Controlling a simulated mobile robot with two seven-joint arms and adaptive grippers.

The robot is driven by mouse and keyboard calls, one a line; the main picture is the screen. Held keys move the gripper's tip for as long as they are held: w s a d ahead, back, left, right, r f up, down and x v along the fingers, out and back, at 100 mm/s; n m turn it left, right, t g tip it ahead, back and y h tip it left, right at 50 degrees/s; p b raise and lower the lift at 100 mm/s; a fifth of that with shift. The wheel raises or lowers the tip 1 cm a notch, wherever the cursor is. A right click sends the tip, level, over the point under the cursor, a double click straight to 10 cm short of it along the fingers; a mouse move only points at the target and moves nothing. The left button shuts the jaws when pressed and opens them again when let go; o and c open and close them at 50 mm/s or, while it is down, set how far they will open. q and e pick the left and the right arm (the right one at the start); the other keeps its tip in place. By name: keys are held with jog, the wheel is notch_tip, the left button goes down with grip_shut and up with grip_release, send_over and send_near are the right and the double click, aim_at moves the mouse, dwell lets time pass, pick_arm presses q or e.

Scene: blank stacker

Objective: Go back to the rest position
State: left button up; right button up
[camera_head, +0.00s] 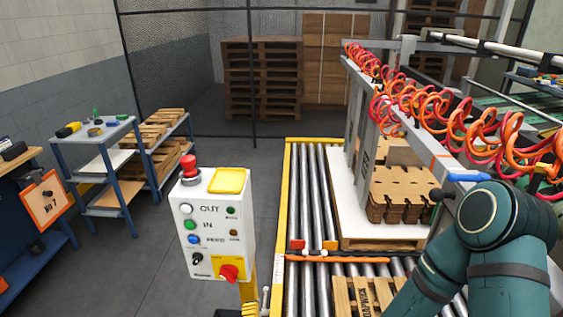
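One of my arms, dark teal, shows at the lower right (490,225), bent at a joint in front of the conveyor. Its gripper is not visible. My other arm and its gripper are outside the view. A white control box (216,226) stands on a yellow post left of the conveyor. It has a red button on top (189,167), a yellow cover, several small coloured buttons and a red-on-yellow switch (229,273).
A roller conveyor (310,200) with yellow side rail carries stacked brown blanks (398,192) on a white-topped pallet. Coiled red and orange hoses (430,100) run above it at right. Blue shelves (105,165) stand at left. The grey floor between shelves and control box is clear.

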pick_arm(q)
jog(key=s+d+f+m+g+h+b, duration=0.2)
jog(key=s+d+f+m+g+h, duration=0.3)
jog(key=f+m, duration=0.55)
jog(key=s+a+m+g+y+b, duration=0.2)
jog(key=s+a+m+g, duration=0.3)
jog(key=a+m, duration=0.3)
jog(key=shift+a+r+g+y, duration=0.25)
jog(key=shift+a+g+y, duration=0.35)
jog(key=shift+g+y, duration=0.3)
jog(key=shift+m, duration=0.25)
